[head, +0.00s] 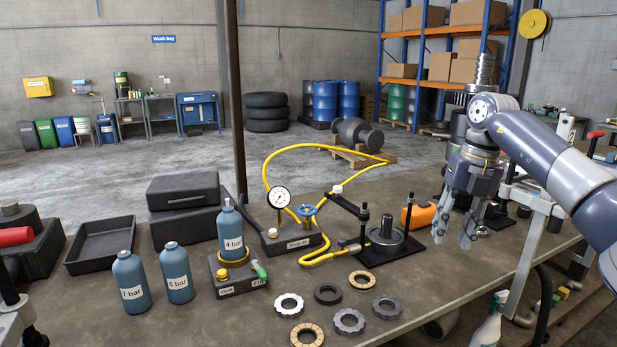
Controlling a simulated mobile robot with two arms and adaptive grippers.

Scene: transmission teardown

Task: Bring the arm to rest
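My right gripper (455,232) hangs from the grey and dark-blue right arm, which comes in from the right edge. Its fingers point down, spread apart, with no object visible between them. It is over the right part of the workbench (430,285), to the right of an orange tool (418,214). I cannot tell how high above the bench the fingertips are. My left gripper is not in view.
A press fixture (386,236) and a gauge manifold (293,241) with a yellow hose stand mid-bench. Blue bottles (176,272), several ring parts (350,321) and a black tray (101,245) lie nearer the left and front. A metal frame (530,245) stands at the right.

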